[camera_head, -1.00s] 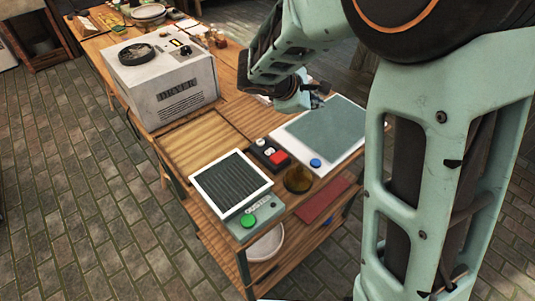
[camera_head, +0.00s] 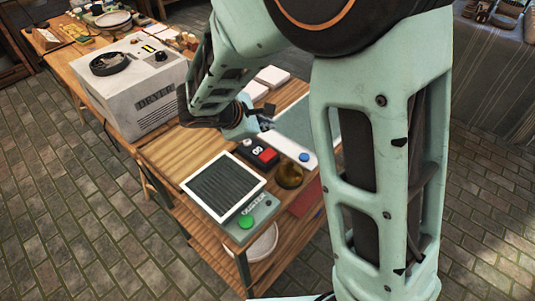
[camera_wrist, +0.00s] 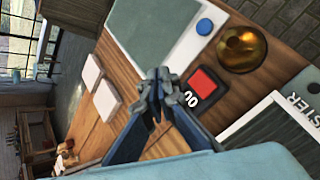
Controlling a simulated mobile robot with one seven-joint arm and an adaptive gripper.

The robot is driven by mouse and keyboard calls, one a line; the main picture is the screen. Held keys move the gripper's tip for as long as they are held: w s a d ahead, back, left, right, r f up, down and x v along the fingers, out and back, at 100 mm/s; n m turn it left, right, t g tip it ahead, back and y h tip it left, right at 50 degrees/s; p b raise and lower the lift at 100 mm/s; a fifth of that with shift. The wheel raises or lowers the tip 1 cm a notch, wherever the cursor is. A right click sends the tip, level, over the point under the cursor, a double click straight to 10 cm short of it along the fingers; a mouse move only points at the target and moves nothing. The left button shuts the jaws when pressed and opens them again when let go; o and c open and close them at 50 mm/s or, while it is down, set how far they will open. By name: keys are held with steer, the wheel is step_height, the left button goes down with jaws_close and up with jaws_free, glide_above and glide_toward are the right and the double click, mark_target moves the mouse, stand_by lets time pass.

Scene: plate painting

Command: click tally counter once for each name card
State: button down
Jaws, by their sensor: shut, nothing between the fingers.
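The tally counter (camera_head: 258,151) is a small dark box with a red button and a white display on the wooden table. It also shows in the wrist view (camera_wrist: 202,84), where the display appears to read "00". My gripper (camera_wrist: 163,76) is shut and empty, its fingertips beside the counter in that picture. In the head view my gripper (camera_head: 265,122) is above the table, behind the counter; contact cannot be told. White cards (camera_head: 272,76) lie at the table's back edge; two white pieces show in the wrist view (camera_wrist: 106,98).
A grey device with a green button and ridged pad (camera_head: 222,188) is at the front. A brass dome (camera_head: 290,175) stands right of the counter. A white-framed grey pad with a blue button (camera_head: 304,157) is behind. A dryer box (camera_head: 135,95) stands left.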

steer(key=b, duration=0.6)
glide_above(266, 156)
step_height(266, 156, down, 8)
steer(key=shift+r, duration=0.25)
steer(key=shift+d+f+b, duration=0.1)
steer(key=shift+f+b, duration=0.3)
steer(key=shift+f, duration=0.2)
stand_by(0.4)
steer(key=shift+f+b, duration=0.4)
steer(key=shift+b, duration=0.15)
steer(key=shift+f+b, duration=0.45)
steer(key=shift+b, duration=0.05)
stand_by(0.4)
steer(key=shift+r, duration=0.15)
steer(key=shift+r+p, duration=0.6)
steer(key=shift+r, duration=0.15)
